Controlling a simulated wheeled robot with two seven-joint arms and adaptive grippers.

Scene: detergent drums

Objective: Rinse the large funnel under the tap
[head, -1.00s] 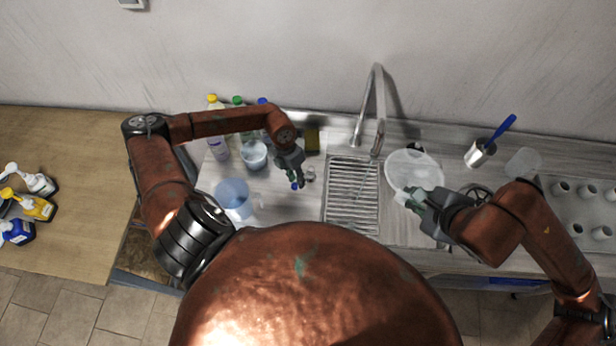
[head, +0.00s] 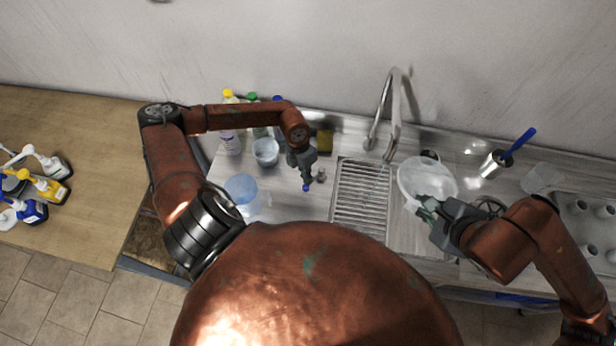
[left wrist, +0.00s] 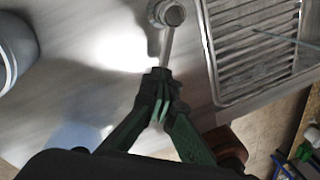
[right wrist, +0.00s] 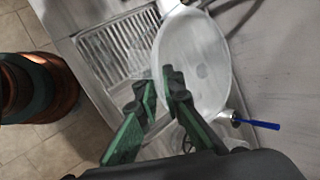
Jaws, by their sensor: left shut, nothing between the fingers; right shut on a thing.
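The large funnel (head: 425,178) is a translucent whitish cone with a wide round rim. My right gripper (head: 426,210) is shut on its near side and holds it over the sink area, right of the tap (head: 397,105). It fills the middle of the right wrist view (right wrist: 195,62), partly behind the fingers. The tap is a tall curved metal spout. My left gripper (head: 306,180) is shut and empty, low by a small metal fitting (head: 320,175). In the left wrist view, that fitting's round head and thin rod (left wrist: 168,40) reach to the fingertips; I cannot tell whether they touch.
A slatted drain grate (head: 361,196) lies left of the funnel. A metal cup (head: 494,164) with a blue-handled tool stands right. Pump bottles are on the wooden table (head: 85,190).

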